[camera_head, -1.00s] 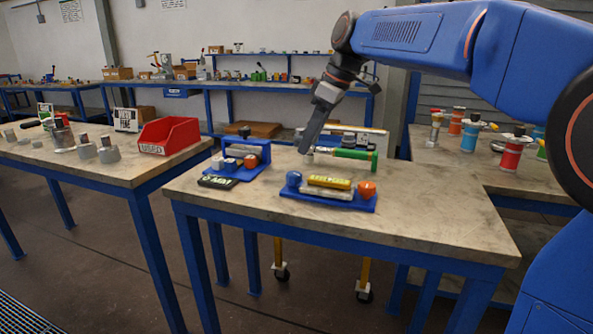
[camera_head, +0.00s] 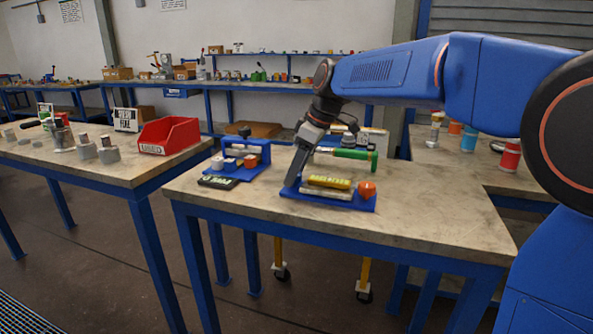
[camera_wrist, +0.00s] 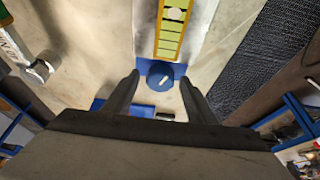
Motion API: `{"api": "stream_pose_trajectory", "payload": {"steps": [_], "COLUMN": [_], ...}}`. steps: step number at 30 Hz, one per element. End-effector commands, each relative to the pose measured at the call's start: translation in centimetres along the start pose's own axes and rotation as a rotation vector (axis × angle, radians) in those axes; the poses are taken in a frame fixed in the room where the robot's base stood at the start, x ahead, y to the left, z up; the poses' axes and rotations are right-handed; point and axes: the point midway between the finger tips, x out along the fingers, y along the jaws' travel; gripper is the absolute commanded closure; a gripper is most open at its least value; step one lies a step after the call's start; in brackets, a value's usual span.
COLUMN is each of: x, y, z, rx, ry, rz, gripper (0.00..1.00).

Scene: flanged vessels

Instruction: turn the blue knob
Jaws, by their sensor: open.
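The blue knob (camera_wrist: 160,76) has a pale pointer line and sits at the end of a blue-based panel. In the wrist view it lies between the two fingertips of my gripper (camera_wrist: 160,80), with a gap showing on each side. My gripper is open and points down. In the head view my gripper (camera_head: 291,184) is at the left end of the panel (camera_head: 318,200) and hides most or all of the knob. Whether the fingers touch the knob cannot be told.
On the panel are a yellow strip (camera_head: 330,182) and an orange knob (camera_head: 366,190) at its right end. The table front is clear.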

Motion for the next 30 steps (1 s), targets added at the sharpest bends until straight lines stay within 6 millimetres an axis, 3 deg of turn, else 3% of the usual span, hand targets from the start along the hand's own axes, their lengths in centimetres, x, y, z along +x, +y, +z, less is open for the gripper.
{"api": "stream_pose_trajectory", "payload": {"steps": [1, 6, 28, 29, 30], "x": [-0.01, -0.03, -0.1, -0.1, -0.1], "y": [0.0, 0.01, 0.13, 0.13, 0.13], "z": [0.0, 0.0, 0.01, 0.0, 0.01], "rx": [0.0, 0.0, -0.117, -0.117, -0.116], "ry": [0.0, 0.0, 0.0, 0.0, 0.0], "rz": [0.0, 0.0, -0.047, -0.047, -0.047], "gripper": [0.48, 0.88, 0.88, 0.61, 0.52]}}
